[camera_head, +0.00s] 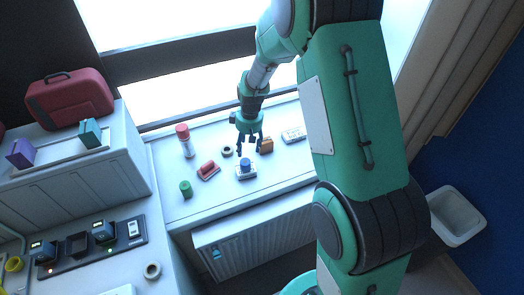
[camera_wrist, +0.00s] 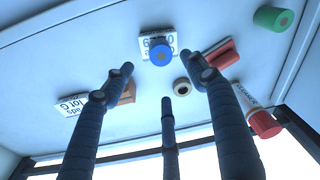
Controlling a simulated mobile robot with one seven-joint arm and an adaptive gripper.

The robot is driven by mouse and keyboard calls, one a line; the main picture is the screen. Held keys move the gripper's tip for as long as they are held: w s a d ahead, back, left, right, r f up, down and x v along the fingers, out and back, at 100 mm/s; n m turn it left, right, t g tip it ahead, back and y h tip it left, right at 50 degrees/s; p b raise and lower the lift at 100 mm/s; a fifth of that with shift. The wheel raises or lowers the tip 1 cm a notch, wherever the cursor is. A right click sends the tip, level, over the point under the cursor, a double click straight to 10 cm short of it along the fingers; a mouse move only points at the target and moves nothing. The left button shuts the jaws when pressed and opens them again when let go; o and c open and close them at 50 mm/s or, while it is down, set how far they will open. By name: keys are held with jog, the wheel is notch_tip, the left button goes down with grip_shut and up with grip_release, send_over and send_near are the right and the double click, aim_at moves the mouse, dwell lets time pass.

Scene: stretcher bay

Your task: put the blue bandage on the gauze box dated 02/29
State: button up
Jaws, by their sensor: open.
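The blue bandage (camera_head: 245,163) is a short round roll standing on a white box (camera_head: 246,174) on the counter. In the wrist view the blue bandage (camera_wrist: 160,56) covers part of that box (camera_wrist: 147,45), whose label shows upside-down digits with a slash, too partly hidden to read surely. A second white box (camera_head: 293,136) lies to the right; in the wrist view this box (camera_wrist: 68,106) shows "lot G" lettering. My gripper (camera_head: 248,149) is open and empty just behind the blue bandage, its fingers apart from it.
Near the gripper are a brown block (camera_head: 267,146) and a small dark-rimmed roll (camera_head: 227,151). Further left are a red object (camera_head: 208,170), a red-capped white bottle (camera_head: 185,142) and a green cylinder (camera_head: 185,188). The counter's front strip (camera_head: 220,200) is clear.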

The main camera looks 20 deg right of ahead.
jog(key=s+a+r+m+t, duration=0.1)
jog(key=s+r, duration=0.6)
jog(key=r, duration=0.5)
jog(key=s+a+r+m+t, duration=0.1)
jog(key=s+a+r, duration=0.1)
jog(key=s+r, duration=0.8)
jog(key=s+r+m+t, duration=0.1)
jog(key=s+r, duration=0.4)
jog(key=s, duration=0.5)
jog(key=s+r+m+t, duration=0.1)
jog(key=s+r+m, duration=0.1)
jog(key=s+r, duration=0.4)
jog(key=s+a, duration=0.1)
jog(key=s, duration=0.2)
jog(key=shift+s+r+m+h, duration=0.15)
jog(key=shift+s+m+h, duration=0.15)
jog(key=shift+s, duration=0.1)
notch_tip(320, 180, down, 9)
jog(key=b, duration=0.9)
jog(key=shift+f, duration=0.2)
